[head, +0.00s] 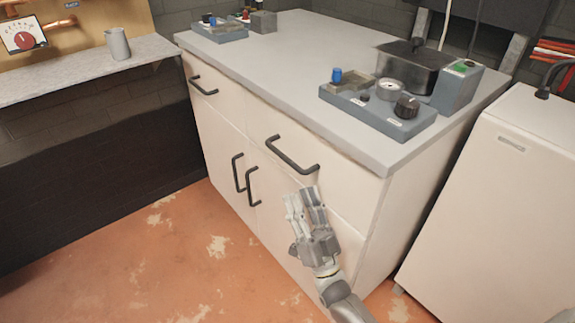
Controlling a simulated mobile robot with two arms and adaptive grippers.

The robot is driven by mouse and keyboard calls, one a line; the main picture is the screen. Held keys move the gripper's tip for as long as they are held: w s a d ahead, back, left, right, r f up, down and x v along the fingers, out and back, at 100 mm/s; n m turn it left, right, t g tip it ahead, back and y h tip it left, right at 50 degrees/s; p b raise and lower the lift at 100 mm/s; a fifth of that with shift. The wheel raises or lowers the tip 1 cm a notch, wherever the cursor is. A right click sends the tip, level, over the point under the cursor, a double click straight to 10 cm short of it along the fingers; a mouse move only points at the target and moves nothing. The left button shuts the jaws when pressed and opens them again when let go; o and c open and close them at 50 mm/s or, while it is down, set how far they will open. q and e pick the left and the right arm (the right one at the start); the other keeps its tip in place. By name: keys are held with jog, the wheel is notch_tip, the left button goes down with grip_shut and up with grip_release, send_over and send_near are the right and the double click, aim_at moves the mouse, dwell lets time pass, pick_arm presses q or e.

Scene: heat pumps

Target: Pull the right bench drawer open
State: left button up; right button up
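The bench (265,62) is a white cabinet with a grey top. Its right drawer (345,185) is closed, its front flush with the cabinet. The drawer's black bar handle (291,157) runs along its upper left part. My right gripper (304,192) is in front of the cabinet, just below the right end of the handle. Its fingers point up toward the handle, and I see no grip around the bar. Whether the fingers are apart or together is not clear. My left gripper is out of view.
The left drawer has its own handle (203,87). Two cabinet doors below have vertical handles (252,187). A grey tray of parts (378,110) and a dark container (412,68) stand on the bench top. A white appliance (500,200) stands at right. The floor (150,260) at front left is clear.

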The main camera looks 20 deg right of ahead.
aim_at(287, 158)
jog(key=x, duration=1)
jog(key=shift+f, duration=0.1)
grip_shut()
